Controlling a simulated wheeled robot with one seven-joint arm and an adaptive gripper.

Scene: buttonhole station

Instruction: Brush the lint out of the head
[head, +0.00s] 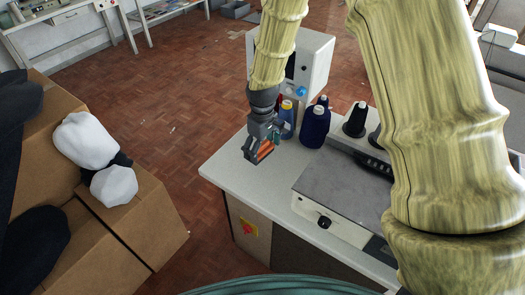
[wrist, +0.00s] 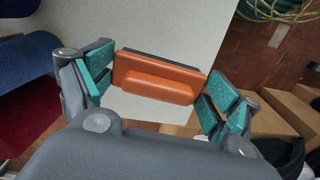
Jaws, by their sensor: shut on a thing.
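My gripper (head: 260,138) is over the left part of the white table, close above its top. It is shut on an orange brush (head: 266,150) with a dark edge. In the wrist view the brush (wrist: 158,78) lies across between the teal finger pads, one at each end. I cannot tell whether it touches the table. A low grey machine body (head: 335,190) with a dark knob sits to the right on the table; my arm covers part of it. No lint can be made out, and I cannot tell which part is the head.
A white box-shaped unit (head: 312,62) stands behind. The table's (head: 232,172) front left is clear. Cardboard boxes (head: 140,215) with white and dark bundles stand at the left.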

